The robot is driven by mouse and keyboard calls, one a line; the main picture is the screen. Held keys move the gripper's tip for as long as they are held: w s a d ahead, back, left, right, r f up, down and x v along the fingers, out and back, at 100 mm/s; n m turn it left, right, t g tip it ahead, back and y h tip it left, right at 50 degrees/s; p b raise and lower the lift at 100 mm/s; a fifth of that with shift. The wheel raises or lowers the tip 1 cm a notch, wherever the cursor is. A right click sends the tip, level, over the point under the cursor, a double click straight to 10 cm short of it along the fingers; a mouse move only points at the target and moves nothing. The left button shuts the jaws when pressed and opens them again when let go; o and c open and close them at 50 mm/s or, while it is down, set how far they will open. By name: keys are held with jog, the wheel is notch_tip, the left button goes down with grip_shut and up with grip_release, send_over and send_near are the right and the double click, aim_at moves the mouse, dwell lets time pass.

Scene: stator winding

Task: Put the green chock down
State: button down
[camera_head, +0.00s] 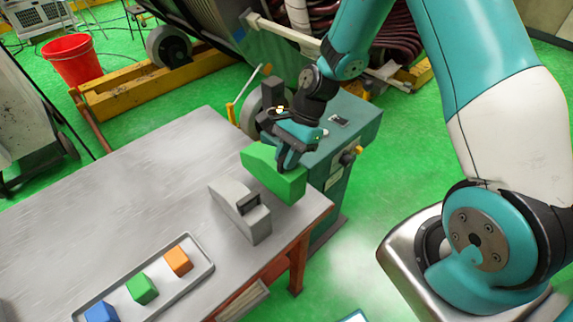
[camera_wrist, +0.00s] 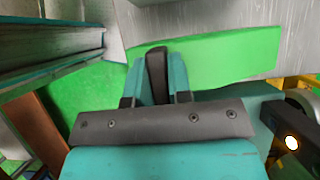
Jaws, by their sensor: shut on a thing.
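The green chock (camera_head: 275,177) is a wedge-like block at the far right corner of the grey table (camera_head: 130,170). My gripper (camera_head: 287,160) reaches down onto it from above and is shut on it. In the wrist view the green chock (camera_wrist: 230,55) extends to the right of my gripper's fingers (camera_wrist: 158,75), with grey tabletop behind it. I cannot tell whether its underside touches the table. The fingers hide part of the chock.
A grey chock-shaped block (camera_head: 240,210) stands on the table just left of the green chock. A grey tray (camera_head: 205,268) nearer the front holds blue, green and orange cubes. The table's right edge is close to the green chock. The table's left part is clear.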

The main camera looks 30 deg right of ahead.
jog(key=shift+f+p, duration=0.35)
jog(key=shift+f, duration=1.5)
jog(key=shift+f, duration=0.15)
jog(key=c, duration=1)
grip_release()
jog(key=shift+c, duration=0.2)
